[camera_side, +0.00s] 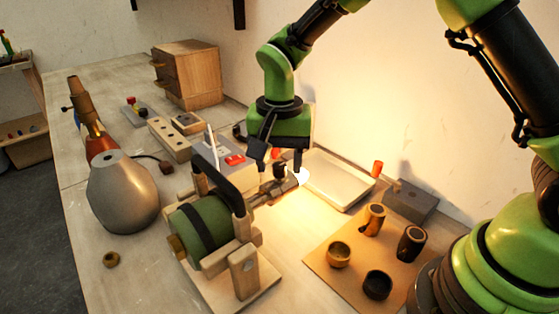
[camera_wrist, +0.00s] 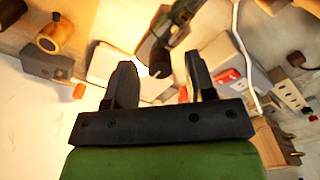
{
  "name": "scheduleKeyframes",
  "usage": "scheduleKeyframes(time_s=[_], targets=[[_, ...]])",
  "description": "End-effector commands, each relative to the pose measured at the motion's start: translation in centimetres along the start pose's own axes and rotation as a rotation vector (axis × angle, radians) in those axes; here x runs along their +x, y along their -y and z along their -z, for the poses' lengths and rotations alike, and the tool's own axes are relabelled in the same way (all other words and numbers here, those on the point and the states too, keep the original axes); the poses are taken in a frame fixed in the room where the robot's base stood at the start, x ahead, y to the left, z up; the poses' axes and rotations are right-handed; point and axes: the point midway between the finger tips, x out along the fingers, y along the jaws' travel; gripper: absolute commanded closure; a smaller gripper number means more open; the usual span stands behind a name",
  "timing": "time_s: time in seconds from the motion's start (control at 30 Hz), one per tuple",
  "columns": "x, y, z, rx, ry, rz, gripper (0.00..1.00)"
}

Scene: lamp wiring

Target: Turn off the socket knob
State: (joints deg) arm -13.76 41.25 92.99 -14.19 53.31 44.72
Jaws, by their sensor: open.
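A lamp socket (camera_side: 283,187) lies sideways at the end of a green cylinder fixture (camera_side: 203,232), with a lit bulb (camera_side: 302,175) at its tip. A small dark knob (camera_side: 280,170) shows on top of the socket, just under my gripper. In the wrist view the dark socket (camera_wrist: 155,52) sits between my fingers, with the glow beside it. My gripper (camera_side: 278,158) points down above the socket; in the wrist view its two fingers (camera_wrist: 160,72) are apart with nothing held. I cannot tell whether a finger touches the knob.
A grey box with a red switch (camera_side: 235,160) and white cable stands behind the fixture. A white tray (camera_side: 338,183) lies right of it. A wooden board (camera_side: 318,258) holds several cups. A silver lamp base (camera_side: 122,193) stands at left. A wooden drawer box (camera_side: 190,75) is at the back.

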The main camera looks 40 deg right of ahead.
Motion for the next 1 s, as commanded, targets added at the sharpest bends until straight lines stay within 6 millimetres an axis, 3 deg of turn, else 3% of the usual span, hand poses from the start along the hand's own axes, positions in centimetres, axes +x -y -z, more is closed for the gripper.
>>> scheduleKeyframes(time_s=[0.33, 0.57, 1.0], targets=[[0.56, 0.0, -0.01, 0.001, 0.0, 0.001, 0.5], [0.54, 0.0, 0.0, 0.001, 0.0, 0.001, 0.99], [0.53, 0.0, -0.01, -0.082, 0.001, 0.001, 0.99]])
